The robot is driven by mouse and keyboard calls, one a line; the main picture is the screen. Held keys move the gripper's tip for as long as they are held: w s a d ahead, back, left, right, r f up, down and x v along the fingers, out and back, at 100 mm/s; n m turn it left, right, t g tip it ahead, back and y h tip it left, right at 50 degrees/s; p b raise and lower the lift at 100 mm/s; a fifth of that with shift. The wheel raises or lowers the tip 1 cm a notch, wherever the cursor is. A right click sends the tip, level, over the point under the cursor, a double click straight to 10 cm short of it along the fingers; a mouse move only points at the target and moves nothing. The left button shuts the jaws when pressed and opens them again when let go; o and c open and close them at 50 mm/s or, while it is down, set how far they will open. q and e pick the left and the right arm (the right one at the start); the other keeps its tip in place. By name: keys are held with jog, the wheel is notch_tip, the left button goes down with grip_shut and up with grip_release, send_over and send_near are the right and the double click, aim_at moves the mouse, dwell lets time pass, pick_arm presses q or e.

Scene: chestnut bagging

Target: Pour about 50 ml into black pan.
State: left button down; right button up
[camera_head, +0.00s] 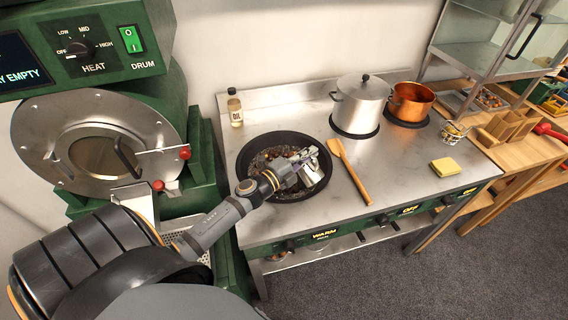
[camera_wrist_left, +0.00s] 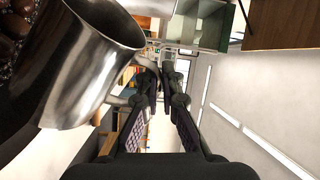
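The black pan (camera_head: 246,157) sits on the front left of the steel stove and holds brown chestnuts in dark granular material. A shiny metal jug (camera_head: 312,173) is over the right part of the pan. It also shows large at the left of the left wrist view (camera_wrist_left: 95,60), tilted, with its contents hidden. My left gripper (camera_head: 302,158) is over the pan; in the left wrist view its fingers (camera_wrist_left: 163,78) are close together at the jug's handle and appear closed on it. No liquid stream is visible. My right gripper is not in view.
A small bottle labelled oil (camera_head: 235,108) stands behind the pan. A wooden spatula (camera_head: 349,172) lies right of it. A steel pot (camera_head: 360,103) and copper pot (camera_head: 411,101) stand at the back. A yellow sponge (camera_head: 445,166) lies right. The green roaster (camera_head: 100,140) is left.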

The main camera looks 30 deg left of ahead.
pick_arm(q)
jog(key=shift+a+n+b, duration=0.35)
jog(key=shift+n+b, duration=0.05)
jog(key=shift+n, duration=0.1)
jog(key=shift+w+a, duration=0.1)
jog(key=shift+a, duration=0.05)
jog(key=shift+f+n, duration=0.1)
jog(key=shift+n, duration=0.2)
jog(key=shift+w+a+f+n+b, duration=0.2)
jog(key=shift+a+n+b, duration=0.3)
jog(key=shift+b, duration=0.5)
jog(key=shift+a, duration=0.1)
jog(key=shift+a+n+b, duration=0.2)
jog(key=shift+n+b, duration=0.2)
jog(key=shift+b, duration=0.1)
jog(key=shift+a+r+n+b, duration=0.1)
jog(key=shift+a+n+b, duration=0.2)
jog(key=shift+a+b, duration=0.35)
dwell(0.5)
jog(key=shift+d+r, duration=0.1)
jog(key=shift+d, duration=0.05)
